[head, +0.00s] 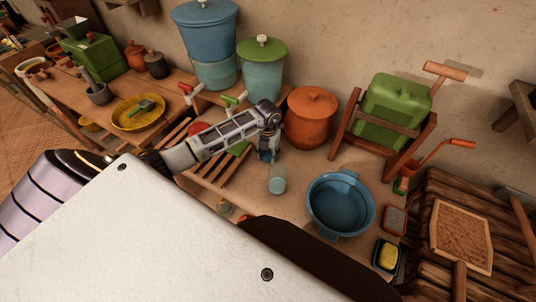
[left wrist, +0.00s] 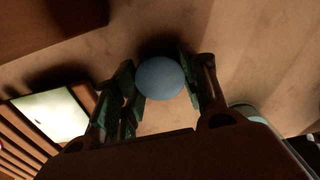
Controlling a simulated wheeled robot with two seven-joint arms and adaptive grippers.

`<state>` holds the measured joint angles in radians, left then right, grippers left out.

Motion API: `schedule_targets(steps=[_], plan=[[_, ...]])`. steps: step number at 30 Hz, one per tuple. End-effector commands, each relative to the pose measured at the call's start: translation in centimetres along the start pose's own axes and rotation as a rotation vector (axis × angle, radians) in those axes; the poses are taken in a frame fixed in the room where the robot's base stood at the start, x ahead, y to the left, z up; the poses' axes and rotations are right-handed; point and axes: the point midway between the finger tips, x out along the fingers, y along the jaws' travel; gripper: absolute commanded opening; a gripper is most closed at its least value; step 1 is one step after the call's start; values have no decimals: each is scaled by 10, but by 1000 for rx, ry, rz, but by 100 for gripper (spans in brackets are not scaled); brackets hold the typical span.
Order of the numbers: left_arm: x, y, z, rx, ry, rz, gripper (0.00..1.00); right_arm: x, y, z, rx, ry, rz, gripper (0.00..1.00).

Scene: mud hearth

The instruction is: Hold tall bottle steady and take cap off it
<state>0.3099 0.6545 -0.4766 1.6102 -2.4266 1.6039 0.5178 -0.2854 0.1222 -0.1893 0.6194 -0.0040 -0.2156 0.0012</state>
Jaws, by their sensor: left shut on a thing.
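My left gripper (head: 266,150) points down over the counter, just above and slightly left of a clear bottle (head: 277,180) with pale contents. In the left wrist view a round blue cap (left wrist: 160,77) lies between the two fingers of the left gripper (left wrist: 162,85), and they are shut on it. The bottle's body does not show in that view. The fingers cover the bottle's top in the head view, so I cannot tell whether cap and bottle touch. My right gripper is not in view.
A blue basin (head: 341,204) stands right of the bottle. An orange lidded pot (head: 311,118) and a green container in a wooden stand (head: 392,104) are behind. A slatted rack (head: 226,168) is to the left.

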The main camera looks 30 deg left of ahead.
Motion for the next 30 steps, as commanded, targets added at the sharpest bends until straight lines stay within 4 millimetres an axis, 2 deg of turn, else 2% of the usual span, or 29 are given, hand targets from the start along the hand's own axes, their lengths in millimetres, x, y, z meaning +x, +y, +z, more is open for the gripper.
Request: schedule_targets(steps=[15, 16, 21, 30], plan=[[7, 0, 0, 1, 0, 1, 14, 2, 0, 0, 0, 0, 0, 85], [7, 0, 0, 1, 0, 1, 44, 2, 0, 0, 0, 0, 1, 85], [7, 0, 0, 1, 0, 0, 65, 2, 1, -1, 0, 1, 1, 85], [6, 0, 0, 1, 0, 0, 65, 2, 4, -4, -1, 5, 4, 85]])
